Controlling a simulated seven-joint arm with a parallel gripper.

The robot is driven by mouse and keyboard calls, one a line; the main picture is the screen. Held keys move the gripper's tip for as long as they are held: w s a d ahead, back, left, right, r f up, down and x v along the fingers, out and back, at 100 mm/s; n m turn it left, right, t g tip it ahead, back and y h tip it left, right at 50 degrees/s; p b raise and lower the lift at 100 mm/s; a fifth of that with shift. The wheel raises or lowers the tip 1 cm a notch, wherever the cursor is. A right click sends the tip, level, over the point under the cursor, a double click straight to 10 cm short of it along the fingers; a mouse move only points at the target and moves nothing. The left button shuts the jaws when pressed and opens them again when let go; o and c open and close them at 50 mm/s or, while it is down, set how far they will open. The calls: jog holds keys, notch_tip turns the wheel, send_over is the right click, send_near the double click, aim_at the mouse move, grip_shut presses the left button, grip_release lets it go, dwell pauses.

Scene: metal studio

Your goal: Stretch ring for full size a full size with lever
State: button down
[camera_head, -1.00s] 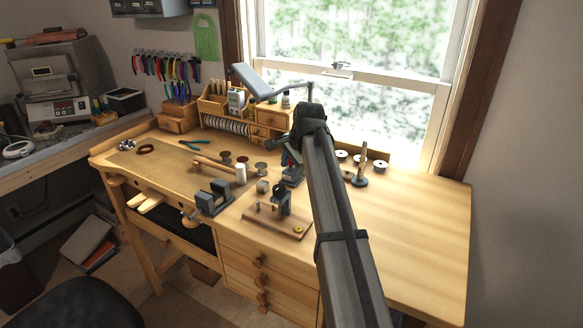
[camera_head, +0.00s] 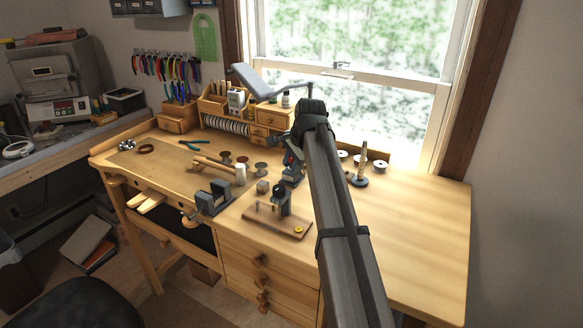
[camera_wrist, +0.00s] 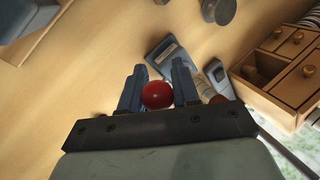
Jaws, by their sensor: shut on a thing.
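The ring stretcher (camera_head: 292,172) stands on the bench just left of my arm, mostly hidden behind it in the head view. Its blue-grey base (camera_wrist: 165,56) shows beyond my fingers in the wrist view. The lever's round red knob (camera_wrist: 157,95) sits between the two blue-grey fingers of my gripper (camera_wrist: 159,68), which is shut on it. The rest of the lever is hidden. I cannot make out a ring on the stretcher in either view.
A wooden block with a dark upright fitting (camera_head: 278,221) stands in front, and a dark bench vise (camera_head: 213,197) to the left. A tapered post on a dark base (camera_head: 361,166) stands right of my arm. The bench's right side is clear.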

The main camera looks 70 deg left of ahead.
jog(key=shift+w+a+r, duration=0.15)
jog(key=shift+a+r, duration=0.05)
jog(key=shift+r, duration=0.05)
jog(key=c, duration=0.9)
grip_release()
jog(key=v, duration=1.3)
jog(key=shift+w+d+r, duration=0.1)
jog(key=shift+d+r, duration=0.1)
jog(key=shift+r, duration=0.2)
jog(key=shift+c, duration=0.3)
